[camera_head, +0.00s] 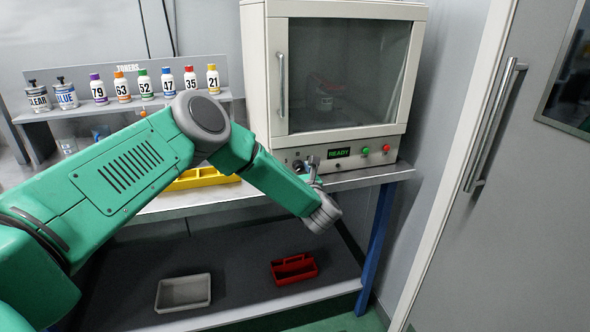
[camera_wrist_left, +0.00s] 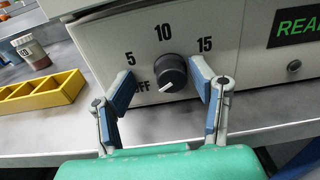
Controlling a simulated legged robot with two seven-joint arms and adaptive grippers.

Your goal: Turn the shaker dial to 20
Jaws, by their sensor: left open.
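The shaker dial (camera_wrist_left: 171,72) is a round black knob on the white front panel of the shaker (camera_head: 334,78). Its white pointer mark points down and slightly left, near OFF. The marks OFF, 5, 10 and 15 show around it; no 20 is visible. My left gripper (camera_wrist_left: 164,80) is open, with one blue-padded finger on each side of the dial, seemingly apart from it. The right finger covers the panel at the dial's lower right. In the head view, my left gripper (camera_head: 309,168) is at the lower left of the panel, partly hiding the dial. My right gripper is not in view.
The display (camera_head: 339,153) reads READY, beside green (camera_head: 365,151) and red (camera_head: 386,148) buttons. A yellow tray (camera_wrist_left: 42,96) lies left of the shaker. Toner bottles stand on a shelf (camera_head: 130,107). A grey bin (camera_head: 183,293) and a red caddy (camera_head: 294,269) sit below.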

